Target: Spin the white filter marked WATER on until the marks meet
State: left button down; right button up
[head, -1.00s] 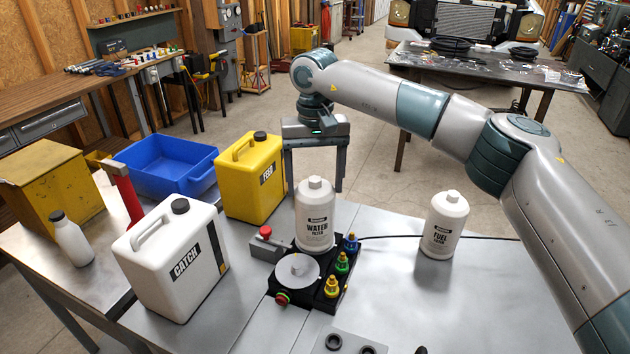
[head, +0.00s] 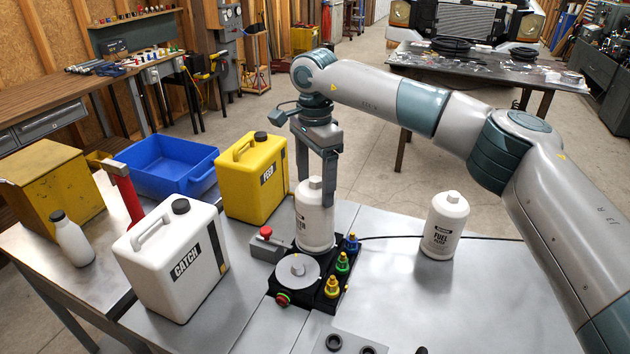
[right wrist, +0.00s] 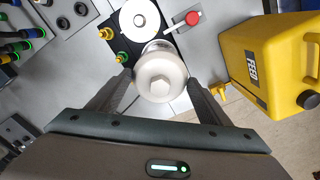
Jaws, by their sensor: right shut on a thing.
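The white WATER filter (head: 316,228) stands upright on the back part of the black block (head: 277,288). Its label has turned to the left, so only an edge of the lettering shows. Seen from above in the right wrist view, the filter (right wrist: 161,72) has a hex top and sits between the fingertips. My right gripper (head: 316,196) points down and is shut on the filter; its fingers also show in the right wrist view (right wrist: 160,80). The marks cannot be made out. My left gripper is not in view.
The white FUEL filter (head: 444,226) stands apart to the right. A yellow FEED jug (head: 250,180) is close behind left, and a white CATCH jug (head: 170,262) is front left.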

jog(key=m, duration=1.1)
jog(key=shift+m, duration=0.3)
jog(key=o, duration=1.7)
jog(key=shift+c, duration=0.2)
jog(key=shift+r, duration=0.1)
jog(key=shift+r+p, duration=0.6)
jog(key=shift+r, duration=1.05)
